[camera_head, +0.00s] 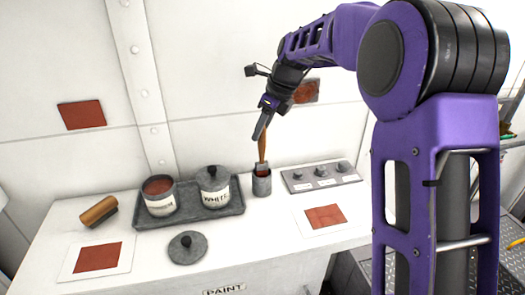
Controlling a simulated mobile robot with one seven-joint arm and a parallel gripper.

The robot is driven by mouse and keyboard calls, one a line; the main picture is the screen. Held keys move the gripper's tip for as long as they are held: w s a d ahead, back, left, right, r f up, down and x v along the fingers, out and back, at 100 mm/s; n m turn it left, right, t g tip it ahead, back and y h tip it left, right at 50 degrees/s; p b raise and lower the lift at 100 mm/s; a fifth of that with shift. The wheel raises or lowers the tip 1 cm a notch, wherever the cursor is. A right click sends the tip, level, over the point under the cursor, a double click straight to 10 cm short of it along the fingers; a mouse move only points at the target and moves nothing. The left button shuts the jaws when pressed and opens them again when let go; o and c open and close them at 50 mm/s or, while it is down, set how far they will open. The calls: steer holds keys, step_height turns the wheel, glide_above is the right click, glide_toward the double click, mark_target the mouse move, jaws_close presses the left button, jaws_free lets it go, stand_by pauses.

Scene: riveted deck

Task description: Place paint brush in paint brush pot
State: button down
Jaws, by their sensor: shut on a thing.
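The paint brush (262,146) has an orange-brown handle and is upright, with its head down at the mouth of the pot. The paint brush pot (262,187) is a small grey cylinder on the white counter, right of the tray. The brush's lower end is partly hidden by the pot's rim, and I cannot tell how deep it is. My gripper (262,128) is above the pot, shut on the brush at its handle, with its fingers pointing down. The exact contact between fingers and handle is small and partly hidden.
A dark tray (225,212) holds an open red paint can (160,195) and a lidded white-paint can (213,186). A knob panel (321,177) stands right of the pot.

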glide_above(262, 162)
steer(key=shift+w+a+f, duration=0.1)
steer(key=shift+w+f, duration=0.15)
steer(key=shift+f, duration=0.8)
steer(key=shift+w+a+f, duration=0.1)
steer(key=shift+w+f, duration=0.1)
steer(key=shift+f, duration=0.8)
steer(key=shift+d, duration=0.1)
steer(key=c, duration=0.7)
jaws_free()
steer(key=shift+f, duration=0.15)
steer(key=v, duration=1.2)
steer(key=shift+p, duration=0.35)
